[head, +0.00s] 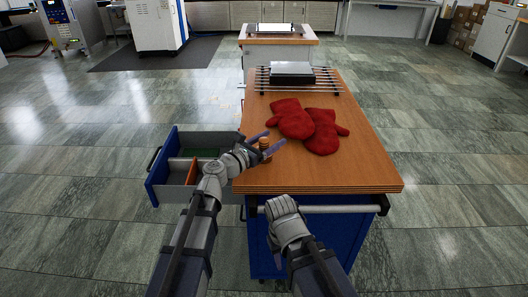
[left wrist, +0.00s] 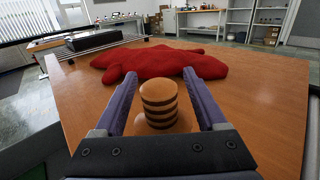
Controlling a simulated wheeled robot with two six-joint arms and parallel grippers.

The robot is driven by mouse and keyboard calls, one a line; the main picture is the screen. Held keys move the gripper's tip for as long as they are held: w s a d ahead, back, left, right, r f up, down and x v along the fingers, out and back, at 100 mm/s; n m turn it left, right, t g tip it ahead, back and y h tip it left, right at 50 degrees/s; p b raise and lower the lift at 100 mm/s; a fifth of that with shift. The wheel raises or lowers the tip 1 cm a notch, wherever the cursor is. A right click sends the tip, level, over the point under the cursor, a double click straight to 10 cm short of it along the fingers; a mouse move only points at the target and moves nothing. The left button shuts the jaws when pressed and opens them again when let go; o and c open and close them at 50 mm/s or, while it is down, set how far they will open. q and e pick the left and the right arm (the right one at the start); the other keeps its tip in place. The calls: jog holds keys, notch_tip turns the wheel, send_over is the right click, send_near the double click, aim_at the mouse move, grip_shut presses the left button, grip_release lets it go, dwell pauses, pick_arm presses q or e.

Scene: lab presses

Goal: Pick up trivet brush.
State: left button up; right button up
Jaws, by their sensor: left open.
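A small upright piece with brown and dark bands (head: 265,144), which I take to be the trivet brush, stands on the wooden tabletop near its left edge. In the left wrist view the banded piece (left wrist: 159,102) is between the two purple fingers, with a visible gap on each side. A rounded wooden part shows at its foot, partly hidden by the gripper body. My left gripper (head: 268,143) is open around it, low over the top; it also shows in the left wrist view (left wrist: 160,92). My right gripper (head: 283,208) is at the cart's front edge; its fingers are not clear.
Two red mitts (head: 322,132) lie just beyond the banded piece. A rack with a dark box (head: 292,72) stands at the cart's far end. An open drawer (head: 168,182) with dividers juts out left, under my left arm. The tabletop's right front is clear.

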pick_arm(q)
grip_shut()
dwell(0.6)
